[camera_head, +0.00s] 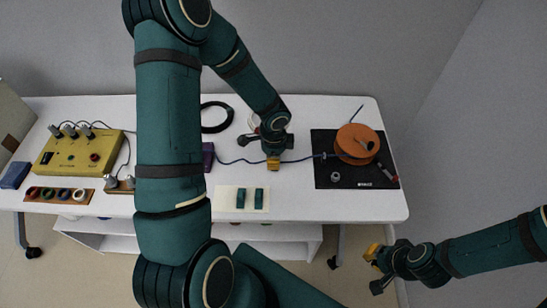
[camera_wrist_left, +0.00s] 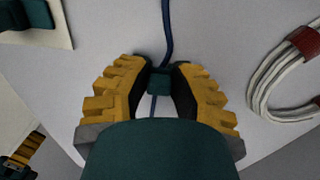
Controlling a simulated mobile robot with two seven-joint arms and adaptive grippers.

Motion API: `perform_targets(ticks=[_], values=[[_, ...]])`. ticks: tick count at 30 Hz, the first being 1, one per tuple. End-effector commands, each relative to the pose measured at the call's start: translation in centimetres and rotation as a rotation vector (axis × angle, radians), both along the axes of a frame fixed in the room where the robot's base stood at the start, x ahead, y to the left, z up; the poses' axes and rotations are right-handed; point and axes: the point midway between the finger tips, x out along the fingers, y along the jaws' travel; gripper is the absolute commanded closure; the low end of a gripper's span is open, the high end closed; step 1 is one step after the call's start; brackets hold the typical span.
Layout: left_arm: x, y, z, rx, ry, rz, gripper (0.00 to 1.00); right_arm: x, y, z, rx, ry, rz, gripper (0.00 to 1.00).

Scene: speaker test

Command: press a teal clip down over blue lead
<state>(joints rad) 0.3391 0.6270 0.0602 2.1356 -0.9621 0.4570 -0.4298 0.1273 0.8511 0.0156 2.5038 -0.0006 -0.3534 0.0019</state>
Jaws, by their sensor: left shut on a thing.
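The blue lead (camera_head: 232,161) runs across the white table to a black mat. In the left wrist view the lead (camera_wrist_left: 167,35) passes up from a small teal clip (camera_wrist_left: 159,83) and reappears below it. My left gripper (camera_head: 273,164) is shut on that clip, which sits between its yellow ridged fingers in line with the lead. I cannot tell whether the clip is seated on the lead. Two other teal clips, one left (camera_head: 241,198) and one right (camera_head: 259,198), lie on a white card. My right gripper (camera_head: 371,254) hangs beyond the table's front right edge; its opening is unclear.
An orange round speaker (camera_head: 350,137) lies on the black mat (camera_head: 330,180). A purple block (camera_head: 208,156) stands left of my left gripper. A yellow box (camera_head: 75,154) with knobs is at the left. A pale coiled cable (camera_wrist_left: 262,82) lies near the left gripper; a black coil (camera_head: 205,128) is behind.

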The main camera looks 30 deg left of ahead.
Motion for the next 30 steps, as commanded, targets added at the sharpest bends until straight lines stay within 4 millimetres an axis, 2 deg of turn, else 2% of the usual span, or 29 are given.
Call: perform_targets(ticks=[7,8,9,10,11,24,30], values=[[0.0,0.0,-0.1,-0.001,0.001,0.000,0.91,0.0,0.0,0.0,0.000,0.000,0.000,1.00],[0.0,0.0,-0.1,-0.001,0.001,0.000,0.72,0.0,0.0,0.0,0.000,0.000,0.000,1.00],[0.0,0.0,-0.1,-0.001,0.001,0.000,0.58,0.0,0.0,0.0,0.000,0.000,0.000,1.00],[0.0,0.0,-0.1,-0.001,0.001,0.000,0.48,0.0,0.0,0.0,0.000,0.000,0.000,1.00],[0.0,0.0,-0.1,-0.001,0.001,0.000,0.44,0.0,0.0,0.0,0.000,0.000,0.000,1.00],[0.0,0.0,0.0,-0.001,0.001,0.000,0.44,0.3,-0.1,0.0,-0.001,-0.008,-0.002,1.00],[0.0,0.0,1.3,0.000,0.000,0.000,0.44,0.1,0.0,1.1,0.000,-0.003,-0.001,1.00]])
